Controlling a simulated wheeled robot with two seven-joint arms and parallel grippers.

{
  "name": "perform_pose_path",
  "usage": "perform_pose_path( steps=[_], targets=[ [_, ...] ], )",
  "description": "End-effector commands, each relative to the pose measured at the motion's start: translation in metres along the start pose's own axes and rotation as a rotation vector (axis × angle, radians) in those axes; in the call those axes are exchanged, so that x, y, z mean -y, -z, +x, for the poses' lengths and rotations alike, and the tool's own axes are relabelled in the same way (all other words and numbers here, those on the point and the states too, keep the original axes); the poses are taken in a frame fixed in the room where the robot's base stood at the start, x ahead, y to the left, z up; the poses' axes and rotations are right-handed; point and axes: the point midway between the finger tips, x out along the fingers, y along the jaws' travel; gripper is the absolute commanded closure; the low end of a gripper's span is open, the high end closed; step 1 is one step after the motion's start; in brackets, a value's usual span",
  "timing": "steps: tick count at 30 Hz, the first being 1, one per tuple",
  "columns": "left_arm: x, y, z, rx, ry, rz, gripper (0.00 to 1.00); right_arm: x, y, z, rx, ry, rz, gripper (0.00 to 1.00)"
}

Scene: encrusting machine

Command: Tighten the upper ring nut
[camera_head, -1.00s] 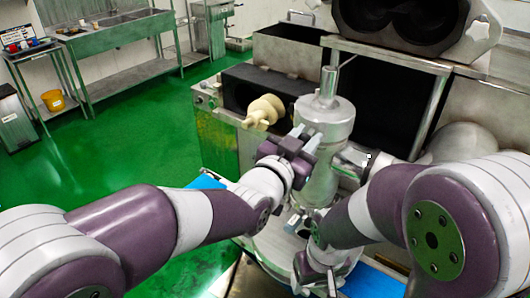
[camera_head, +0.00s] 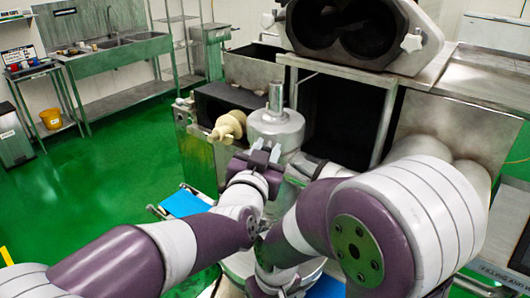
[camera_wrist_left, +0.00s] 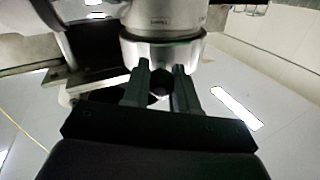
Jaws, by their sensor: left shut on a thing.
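The encrusting machine's upright metal cylinder (camera_head: 277,127) with a shaft on top stands at the middle of the head view. My left gripper (camera_head: 264,152) is at the cylinder's near side, its fingers pointing at it. My right gripper's jaws are hidden behind my arms low in the head view.
A cream-coloured fitting (camera_head: 229,126) sticks out left of the cylinder. A large twin-bore housing (camera_head: 352,35) stands above and behind. My right arm crosses close on the right side. Green floor (camera_head: 110,165) is free at the left.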

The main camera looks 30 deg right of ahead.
Motion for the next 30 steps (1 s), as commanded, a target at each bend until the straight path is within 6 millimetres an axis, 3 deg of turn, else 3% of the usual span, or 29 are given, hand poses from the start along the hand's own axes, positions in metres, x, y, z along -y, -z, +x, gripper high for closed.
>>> perform_pose_path(
  steps=[3, 4, 6, 17, 20, 30],
  targets=[
    [0.001, 0.004, 0.000, -0.010, 0.003, -0.001, 1.00, 0.000, 0.000, 0.000, 0.000, 0.000, 0.000, 0.26],
    [0.001, 0.005, 0.000, -0.010, 0.003, -0.002, 0.66, 0.000, 0.000, 0.000, 0.000, 0.000, 0.000, 0.26],
    [0.001, 0.004, 0.000, -0.009, 0.003, -0.001, 0.49, 0.000, 0.000, 0.000, 0.000, 0.000, 0.000, 0.26],
    [0.001, 0.000, -0.007, -0.005, 0.002, -0.002, 0.49, 0.000, -0.001, 0.004, 0.000, 0.000, 0.000, 0.26],
    [0.000, -0.002, -0.024, -0.005, 0.001, -0.002, 0.49, 0.000, -0.002, 0.013, 0.000, 0.000, 0.000, 0.26],
    [0.000, 0.000, -0.107, -0.008, 0.000, -0.002, 0.49, 0.000, -0.004, 0.036, 0.000, 0.000, 0.000, 0.26]
  ],
)
